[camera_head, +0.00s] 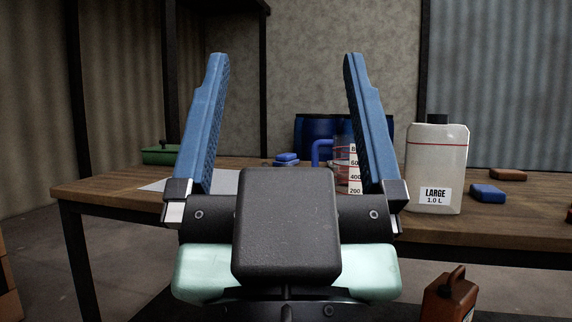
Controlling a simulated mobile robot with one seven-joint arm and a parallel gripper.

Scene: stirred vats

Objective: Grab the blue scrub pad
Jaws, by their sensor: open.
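A small blue block-shaped pad (488,193) lies on the wooden table right of the white jug. A blue piece (287,158), seemingly two stacked pads, lies farther back, seen between my fingers. I cannot tell from their look which is the scrub pad. My gripper (282,58) points away from me, its two blue fingers spread wide and empty. It is in front of the table and apart from both blue items. The right-hand pad is to the right of my gripper and fully visible.
A white jug (435,165) marked LARGE 1.0 L stands between my gripper and the right-hand pad. A measuring beaker (343,158) is partly hidden by my right finger. A brown pad (508,174) lies behind. A reddish-brown can (450,300) stands low in front. A green tray (159,156) is left.

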